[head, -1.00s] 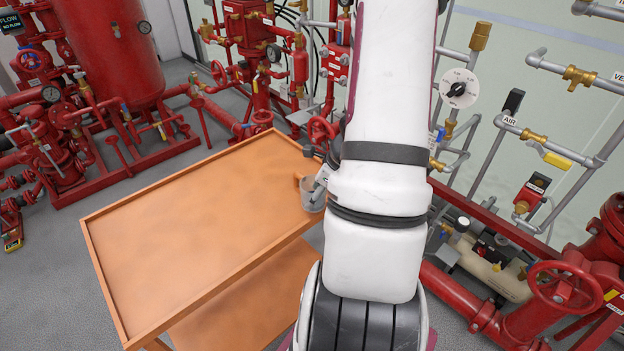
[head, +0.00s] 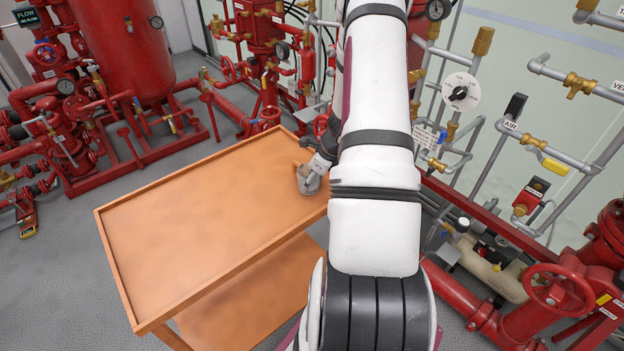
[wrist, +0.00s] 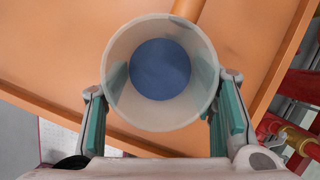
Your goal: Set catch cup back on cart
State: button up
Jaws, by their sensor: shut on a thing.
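The catch cup (wrist: 160,34) is a pale round cup with a blue-grey inside bottom, seen from above in the wrist view. My gripper (wrist: 161,108) has a finger on each side of the cup and is shut on it. In the head view the grey cup (head: 308,184) is at the right side of the orange cart (head: 190,225), over or at its top near the right rim. My arm partly hides my gripper (head: 318,166) there. I cannot tell whether the cup's base touches the cart top.
Grey pipes with valves (head: 570,80) and a red handwheel (head: 558,290) are at the right.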

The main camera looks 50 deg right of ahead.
jog(key=shift+f, duration=0.1)
jog(key=o, duration=1.3)
